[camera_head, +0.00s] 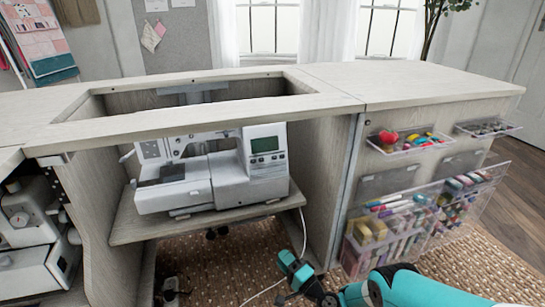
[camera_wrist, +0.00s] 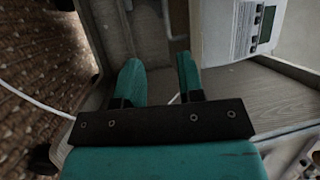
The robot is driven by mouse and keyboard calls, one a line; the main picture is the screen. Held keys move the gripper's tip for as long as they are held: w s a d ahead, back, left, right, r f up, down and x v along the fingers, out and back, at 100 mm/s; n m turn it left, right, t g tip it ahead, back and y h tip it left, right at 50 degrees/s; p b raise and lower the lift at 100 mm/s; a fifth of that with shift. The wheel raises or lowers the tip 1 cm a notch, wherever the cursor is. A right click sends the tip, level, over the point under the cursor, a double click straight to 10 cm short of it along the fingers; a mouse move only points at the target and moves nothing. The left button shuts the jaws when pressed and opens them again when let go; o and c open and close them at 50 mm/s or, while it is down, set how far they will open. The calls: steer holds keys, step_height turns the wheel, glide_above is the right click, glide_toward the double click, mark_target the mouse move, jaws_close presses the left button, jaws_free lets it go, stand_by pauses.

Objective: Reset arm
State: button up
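My gripper (camera_head: 291,277) is at the lower middle of the head view, low in front of the cabinet's opening, with my teal arm reaching in from the bottom right. In the wrist view its two teal fingers (camera_wrist: 160,82) stand apart with nothing between them. The white sewing machine (camera_head: 222,178) sits on a lowered shelf (camera_head: 130,222) inside the sewing cabinet (camera_head: 330,185). In the wrist view a part of the machine with a small screen (camera_wrist: 238,30) shows at the upper right, beyond the fingers and apart from them.
Clear bins (camera_head: 405,225) with thread and supplies hang on the cabinet's right door, close to my arm. A second machine (camera_head: 28,235) stands at the left. A white cable (camera_head: 266,290) runs down near my gripper. A woven rug (camera_head: 470,270) covers the floor. The cabinet top (camera_head: 410,82) is bare.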

steer(key=w+a+r+n+g+y, duration=0.1)
steer(key=w+a+r+n+g, duration=0.2)
steer(key=r, duration=0.3)
steer(key=w+a+r+n+g+y, duration=0.2)
steer(key=w+a+r+n, duration=0.1)
steer(key=r, duration=0.4)
step_height(320, 180, up, 15)
steer(key=s+a+n+g+h, duration=0.2)
steer(key=n+g, duration=0.4)
steer(key=s+d+r+n+g+h, duration=0.1)
steer(key=s+d+r+n+h, duration=0.15)
steer(key=s+r, duration=0.5)
steer(key=s+d+r+n+g+h, duration=0.1)
steer(key=s+d+r+g+h, duration=0.15)
steer(key=s+r, duration=0.5)
steer(key=s+d+h, duration=0.2)
steer(key=s+d, duration=0.2)
steer(key=s, duration=0.3)
steer(key=s+d+r+g+h, duration=0.1)
steer(key=s+d, duration=0.3)
steer(key=s, duration=0.4)
steer(key=s+d+h, duration=0.2)
steer(key=s+d, duration=0.3)
steer(key=s, duration=0.2)
step_height(320, 180, up, 37)
steer(key=p, duration=3.7)
steer(key=shift+w+a+f+y, duration=0.15)
steer(key=shift+a+y, duration=0.15)
steer(key=shift+a, duration=0.1)
steer(key=shift+n, duration=0.25)
